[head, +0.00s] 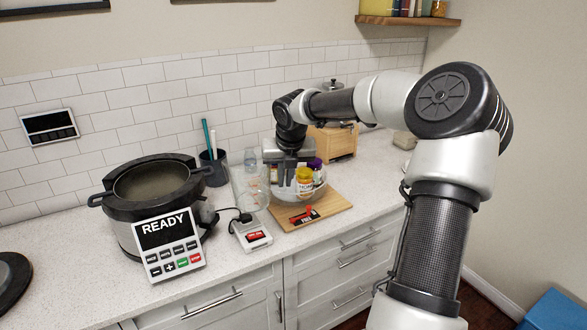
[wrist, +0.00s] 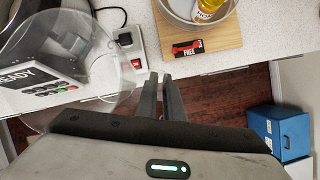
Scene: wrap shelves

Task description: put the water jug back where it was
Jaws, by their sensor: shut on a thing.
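The water jug (head: 250,187) is clear and looks roughly upright in the head view, to the left of my gripper (head: 284,178). In the wrist view the jug (wrist: 98,75) is a large transparent shape left of the fingers (wrist: 160,97). My gripper is shut on the jug, apparently at its right side. The exact grip is hard to see through the clear wall. The jug appears above the counter, in front of the dark utensil cup and near the power switch box. Whether its base touches anything cannot be told.
A large black pot (head: 155,200) with a READY panel (head: 168,243) stands at left. The switch box (head: 251,236) is in front of the jug. A wooden board (head: 327,212) bears a bowl of jars (head: 305,181) and a red-and-black FREE item (head: 304,216). A wooden box (head: 335,142) stands behind.

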